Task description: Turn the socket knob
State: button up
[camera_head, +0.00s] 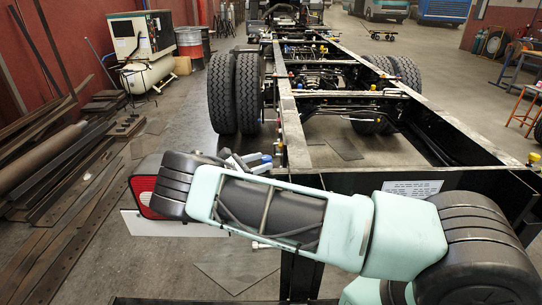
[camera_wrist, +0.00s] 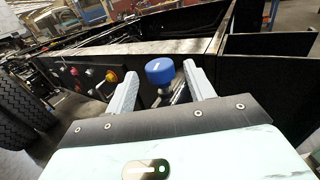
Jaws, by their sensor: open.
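A blue round knob (camera_wrist: 160,71) with a small white mark on its top shows in the wrist view, near the chassis rail. My gripper (camera_wrist: 160,80) is open, with one grey finger to the left of the knob and one to the right. Gaps show between the knob and both fingers, and I cannot tell how far ahead of the fingertips it lies. In the head view my gripper (camera_head: 243,161) is partly hidden behind my arm. A small blue part (camera_head: 266,158) shows beside it, probably the same knob.
The chassis rail (camera_head: 292,135) runs away from me, with black tyres (camera_head: 236,95) beside it. Metal bars (camera_head: 50,170) lie on the floor at left. Some floor between is clear.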

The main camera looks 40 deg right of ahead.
aim_at(269, 157)
jog(key=shift+s+d+p, duration=0.2)
jog(key=shift+d+p, duration=0.55)
jog(key=shift+d, duration=1.6)
jog(key=c, duration=1)
jog(key=shift+o, duration=0.2)
jog(key=shift+r+n+t, duration=0.1)
jog(key=shift+n+t, duration=0.2)
jog(key=n+t+p, duration=0.1)
jog(key=t, duration=0.1)
jog(key=n+t+p, duration=0.1)
jog(key=shift+w+r+t+p, duration=0.1)
jog(key=shift+w+t+p, duration=0.1)
jog(key=shift+t+p, duration=0.15)
jog(key=shift+w+a+n+t+y+p, duration=0.15)
jog(key=shift+n+t+y+p, duration=0.3)
jog(key=shift+n+t+p, duration=0.6)
jog(key=shift+w+n+t+y+p, duration=0.2)
jog(key=shift+n+t+y, duration=0.4)
jog(key=shift+t, duration=0.9)
jog(key=shift+n, duration=0.25)
